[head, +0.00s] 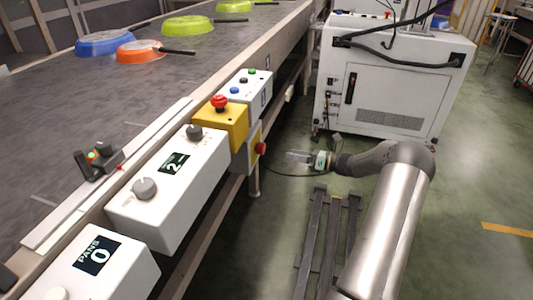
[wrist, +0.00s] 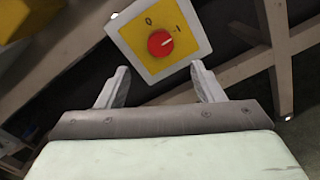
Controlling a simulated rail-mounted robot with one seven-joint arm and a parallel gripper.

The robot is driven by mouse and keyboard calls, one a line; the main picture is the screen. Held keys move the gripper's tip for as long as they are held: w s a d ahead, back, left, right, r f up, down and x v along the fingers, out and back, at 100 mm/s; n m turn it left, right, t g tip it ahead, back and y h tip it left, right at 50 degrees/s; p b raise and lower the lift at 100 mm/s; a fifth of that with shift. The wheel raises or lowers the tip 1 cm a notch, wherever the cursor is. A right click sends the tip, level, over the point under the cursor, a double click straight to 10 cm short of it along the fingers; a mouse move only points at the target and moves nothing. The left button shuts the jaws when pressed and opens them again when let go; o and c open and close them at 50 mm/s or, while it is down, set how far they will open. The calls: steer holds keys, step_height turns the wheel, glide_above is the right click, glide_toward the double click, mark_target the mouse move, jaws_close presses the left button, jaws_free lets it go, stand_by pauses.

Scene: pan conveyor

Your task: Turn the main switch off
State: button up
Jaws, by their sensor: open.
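The main switch is a red rotary knob (wrist: 160,43) on a yellow plate (wrist: 130,38) with a white border, marked 0 and 1. A small pale mark on the knob appears to point toward the 1 side. In the head view the red knob (head: 262,148) sticks out from the side of the box under the yellow emergency-stop housing. My gripper (head: 290,156) is to the right of the knob, pointing at it with a gap. In the wrist view my gripper (wrist: 160,68) is open and empty, its fingers spread on either side below the knob, not touching it.
A yellow box with a red mushroom button (head: 219,102) sits above the switch. White control boxes (head: 175,185) line the conveyor (head: 60,110), which carries several coloured pans. A white cabinet (head: 390,85) stands behind my arm. A conveyor leg (head: 254,182) and beams are close by.

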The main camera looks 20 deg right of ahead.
mark_target(260, 148)
steer(key=b+x, duration=0.3)
steer(key=x, duration=0.7)
steer(key=shift+w+a, duration=0.25)
steer(key=shift+w, duration=0.05)
steer(key=c, duration=1)
